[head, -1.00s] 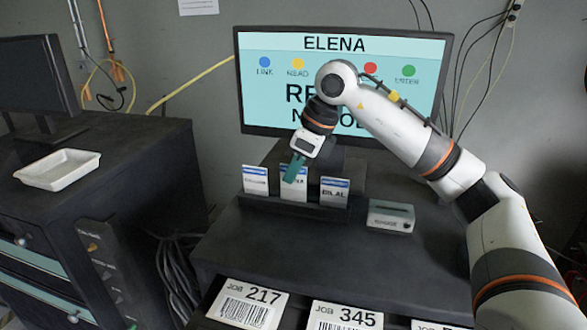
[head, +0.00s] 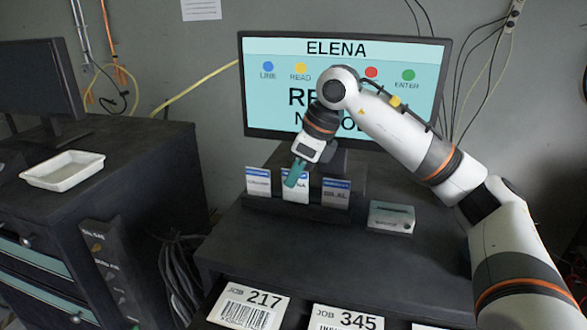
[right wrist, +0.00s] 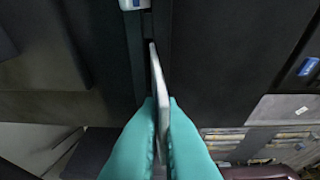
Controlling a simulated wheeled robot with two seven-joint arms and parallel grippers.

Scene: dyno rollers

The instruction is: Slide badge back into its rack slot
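A dark badge rack (head: 308,212) stands below the monitor. It has a badge (head: 258,184) at its left and a badge (head: 336,197) at its right. A middle badge (head: 298,194), white with a blue top band, stands upright between them. My right gripper (head: 295,174) has its teal fingers over that badge's upper part. In the right wrist view the fingers are closed on both faces of the badge (right wrist: 158,88), seen edge-on. Its lower edge is at the rack; I cannot tell how deep it sits. My left gripper is out of view.
The monitor (head: 420,60) behind shows ELENA, partly hidden by my arm. A white box (head: 391,217) stands right of the rack. Job cards 217 (head: 250,306) and 345 (head: 346,318) lie at the front. A white tray (head: 62,170) is on the left cabinet.

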